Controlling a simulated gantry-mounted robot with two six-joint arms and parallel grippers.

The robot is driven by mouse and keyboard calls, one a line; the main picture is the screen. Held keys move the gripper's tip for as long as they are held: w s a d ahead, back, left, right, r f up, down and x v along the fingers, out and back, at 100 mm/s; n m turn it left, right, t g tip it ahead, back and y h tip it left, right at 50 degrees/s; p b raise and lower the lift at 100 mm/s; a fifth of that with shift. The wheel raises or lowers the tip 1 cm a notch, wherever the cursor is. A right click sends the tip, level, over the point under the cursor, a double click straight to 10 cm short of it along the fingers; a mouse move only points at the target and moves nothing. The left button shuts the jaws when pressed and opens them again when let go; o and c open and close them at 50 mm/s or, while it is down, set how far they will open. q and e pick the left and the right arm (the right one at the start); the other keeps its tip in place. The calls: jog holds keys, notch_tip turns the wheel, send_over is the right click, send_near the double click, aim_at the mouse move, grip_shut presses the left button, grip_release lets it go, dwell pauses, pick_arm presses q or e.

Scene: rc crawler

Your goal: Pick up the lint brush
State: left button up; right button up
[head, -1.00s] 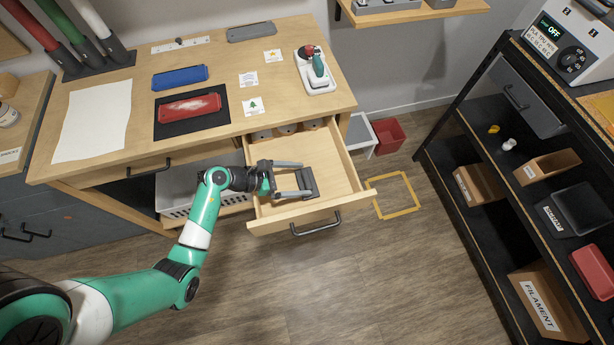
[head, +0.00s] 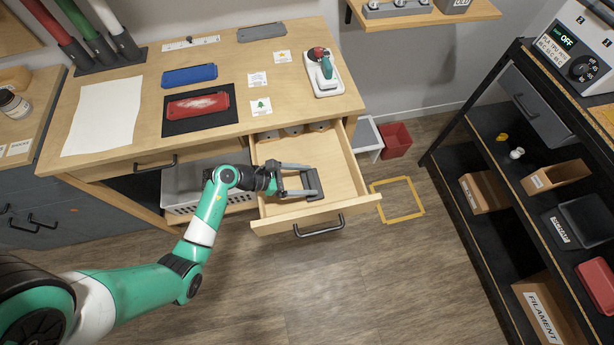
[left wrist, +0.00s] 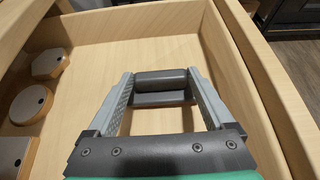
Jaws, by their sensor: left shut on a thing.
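The lint brush (head: 315,183) is a dark grey piece inside the open wooden drawer, near its front. In the left wrist view it shows as a dark bar with a rounded top (left wrist: 162,82) between the fingertips. My left gripper (head: 308,181) reaches into the drawer from the left, and its two grey fingers are shut on the brush from either side. Whether the brush touches the drawer floor I cannot tell. The fingers also show in the left wrist view (left wrist: 162,92). My right gripper is not in view.
The drawer (head: 345,208) has raised walls around the gripper, and several small wood-and-grey blocks (left wrist: 32,104) lie at its back. The desk top (head: 225,62) above holds a red part (head: 198,105) on a black mat. A black shelf rack stands at the right.

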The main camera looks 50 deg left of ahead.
aim_at(304, 188)
pick_arm(q)
jog(key=r, duration=0.1)
jog(key=r+p, duration=0.1)
jog(key=r, duration=0.1)
jog(key=s+r, duration=0.1)
jog(key=shift+d+r+p, duration=0.3)
jog(key=shift+r, duration=0.1)
jog(key=s+d+r+p, duration=0.2)
jog(key=s+d+r, duration=0.55)
jog(key=s, duration=0.35)
jog(key=w+r+p, duration=0.5)
jog(key=r+p, duration=0.1)
jog(key=p, duration=0.5)
jog(key=shift+w+r+m+h, duration=0.15)
jog(key=shift+r+m+h, duration=0.15)
jog(key=shift+r, duration=0.1)
jog(key=shift+d, duration=0.1)
